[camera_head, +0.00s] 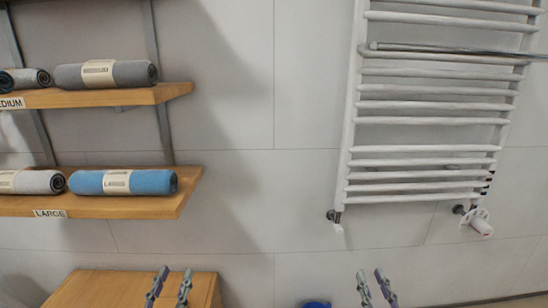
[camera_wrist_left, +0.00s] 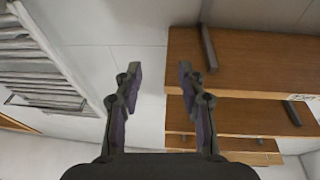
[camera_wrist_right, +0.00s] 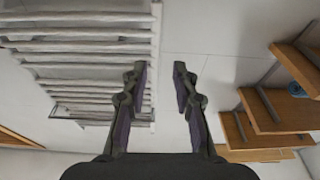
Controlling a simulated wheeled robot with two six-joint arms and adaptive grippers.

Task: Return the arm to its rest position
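My left gripper (camera_head: 172,284) shows at the bottom of the head view, in front of a low wooden cabinet. Its two fingers stand apart with nothing between them, as the left wrist view (camera_wrist_left: 160,85) also shows. My right gripper (camera_head: 374,287) is at the bottom right of the head view, in front of the bare wall. Its fingers are apart and empty, and they also show in the right wrist view (camera_wrist_right: 160,85). Both grippers point upward in the head view and touch nothing that I can see. The arms behind them are out of the head view.
Wooden shelves at the left hold rolled towels, including a blue towel (camera_head: 122,182) and a grey towel (camera_head: 106,74). A white towel rack (camera_head: 425,122) hangs on the right wall. A wooden cabinet (camera_head: 95,284) and a blue object (camera_head: 316,304) are low down. The middle wall is bare.

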